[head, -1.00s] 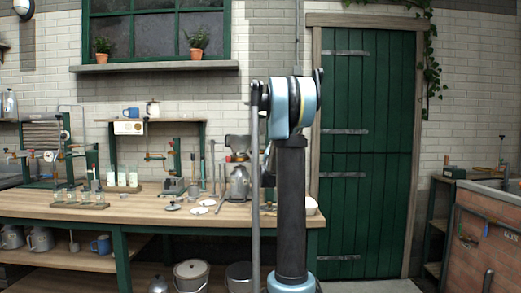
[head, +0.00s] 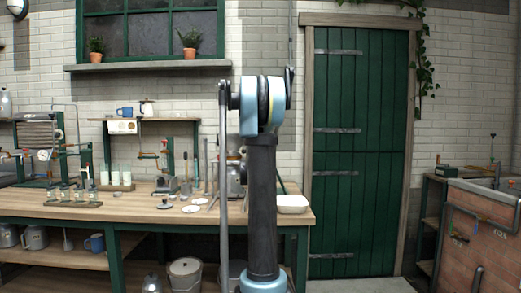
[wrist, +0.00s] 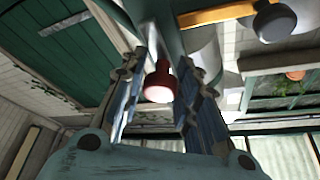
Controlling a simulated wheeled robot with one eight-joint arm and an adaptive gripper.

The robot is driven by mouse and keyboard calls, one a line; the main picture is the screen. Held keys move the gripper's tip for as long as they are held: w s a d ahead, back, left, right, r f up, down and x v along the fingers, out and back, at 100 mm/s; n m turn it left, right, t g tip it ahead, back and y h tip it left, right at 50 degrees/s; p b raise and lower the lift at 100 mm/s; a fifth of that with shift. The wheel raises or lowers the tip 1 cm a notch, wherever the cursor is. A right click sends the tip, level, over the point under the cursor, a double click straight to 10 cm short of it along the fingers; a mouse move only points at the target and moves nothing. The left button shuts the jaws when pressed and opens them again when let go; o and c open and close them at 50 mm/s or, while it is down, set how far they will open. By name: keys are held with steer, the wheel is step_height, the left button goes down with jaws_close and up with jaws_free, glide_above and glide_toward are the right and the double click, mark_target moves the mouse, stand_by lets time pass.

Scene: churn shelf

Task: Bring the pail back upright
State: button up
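Metal can-like vessels, including one (head: 41,237), stand upright on that shelf at the left. I cannot tell which vessel the task means; no tipped pail is clear. My gripper (wrist: 160,98) shows in the wrist view with its two fingers apart. A red knob-like thing (wrist: 160,82) shows between them, seemingly beyond the tips; contact is unclear. In the head view my gripper cannot be made out, and my arm hides part of the bench.
The wooden bench (head: 130,210) carries glassware, stands, a metal machine (head: 236,178) and a white dish (head: 291,204). A closed green door (head: 360,150) is right of my arm. A brick counter (head: 485,235) stands far right. Floor before the door looks clear.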

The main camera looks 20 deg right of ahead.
steer(key=o, duration=0.3)
steer(key=shift+w+a+f, duration=0.15)
steer(key=shift+a, duration=0.15)
steer(key=shift+o, duration=0.2)
steer(key=shift+s, duration=0.3)
steer(key=v, duration=1.1)
steer(key=shift+a+f, duration=0.15)
steer(key=shift+f, duration=0.1)
steer(key=shift+s, duration=0.1)
